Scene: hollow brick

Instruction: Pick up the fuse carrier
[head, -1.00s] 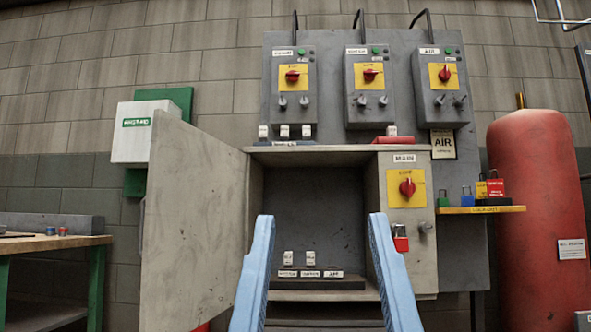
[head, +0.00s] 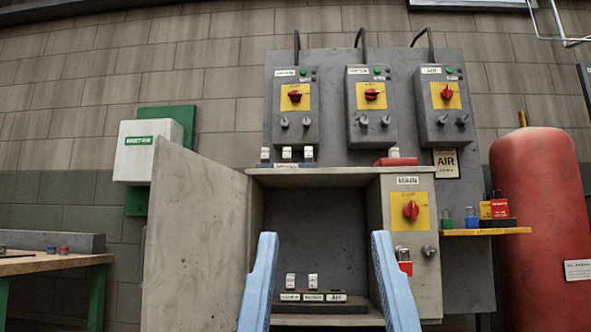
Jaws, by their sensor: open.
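Two white fuse carriers, left (head: 291,281) and right (head: 313,281), stand upright in a dark labelled base (head: 320,307) inside the open grey cabinet. The base's right place, labelled AIR, is empty. Three more small white carriers (head: 287,154) stand in a row on the cabinet top at left. Another white piece (head: 394,152) stands at right behind a red block (head: 396,162). My gripper (head: 325,238) is open, its two pale blue fingers far apart and apparently empty. In the picture, the fingers flank the cabinet opening and the two carriers; their depth relative to them is unclear.
The open cabinet door (head: 195,240) stands at left. The MAIN switch panel (head: 411,240) with a hanging red padlock (head: 405,267) borders the opening at right. A yellow shelf (head: 485,232) of padlocks and a red tank (head: 540,230) are farther right. A wooden bench (head: 45,262) is at left.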

